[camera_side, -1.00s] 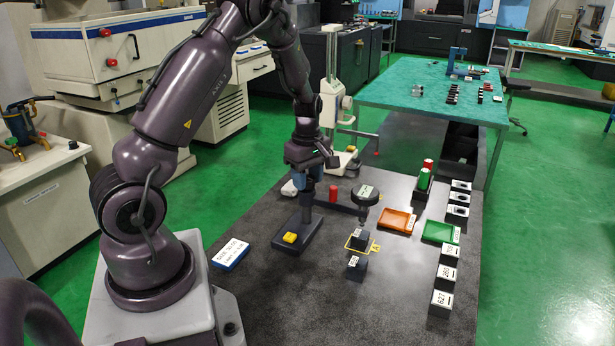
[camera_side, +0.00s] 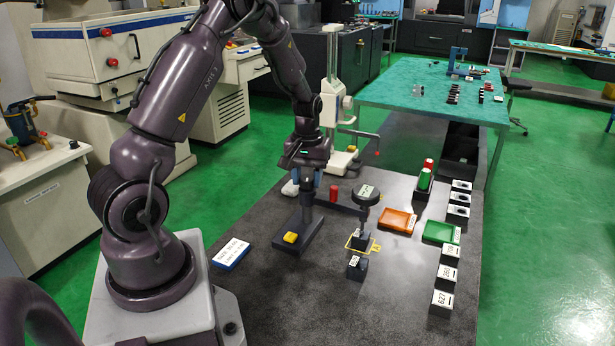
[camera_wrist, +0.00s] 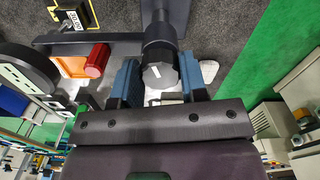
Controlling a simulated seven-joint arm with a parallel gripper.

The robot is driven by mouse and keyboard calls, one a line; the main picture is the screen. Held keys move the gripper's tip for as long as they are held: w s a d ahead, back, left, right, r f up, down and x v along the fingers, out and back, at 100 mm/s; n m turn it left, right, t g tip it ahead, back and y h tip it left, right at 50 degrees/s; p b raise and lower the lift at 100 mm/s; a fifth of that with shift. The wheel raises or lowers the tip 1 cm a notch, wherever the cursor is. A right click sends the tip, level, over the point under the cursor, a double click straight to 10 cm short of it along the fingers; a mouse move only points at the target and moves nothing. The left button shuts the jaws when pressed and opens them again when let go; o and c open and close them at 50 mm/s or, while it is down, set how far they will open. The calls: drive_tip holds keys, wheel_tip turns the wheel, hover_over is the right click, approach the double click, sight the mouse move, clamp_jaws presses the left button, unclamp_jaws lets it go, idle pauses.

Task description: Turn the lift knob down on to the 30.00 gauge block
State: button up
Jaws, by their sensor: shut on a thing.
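My gripper (camera_side: 307,181) points down at the top of the gauge stand's column (camera_side: 307,208). In the wrist view its two blue fingers (camera_wrist: 158,80) are shut on the dark faceted lift knob (camera_wrist: 160,76), which bears a white mark. In the side view the fingers mostly hide the knob. A side arm carries the round gauge (camera_side: 366,196), also in the wrist view (camera_wrist: 25,72). Below the gauge a small dark labelled block (camera_side: 360,240) sits at a yellow frame. Its label is too small to read surely, and I cannot tell whether the gauge tip touches it.
Another labelled block (camera_side: 356,268) stands in front. Orange (camera_side: 398,212) and green (camera_side: 442,225) trays lie to the right, with several labelled blocks beyond. A blue-edged sign (camera_side: 231,254) lies left of the stand base (camera_side: 298,243).

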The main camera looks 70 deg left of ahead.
sight(307, 178)
drive_tip(key=m, duration=0.3)
drive_tip(key=shift+m, duration=2.2)
drive_tip(key=shift+s, duration=0.1)
drive_tip(key=o, duration=0.9)
drive_tip(key=shift+o, duration=0.2)
wheel_tip(307, 178, up, 13)
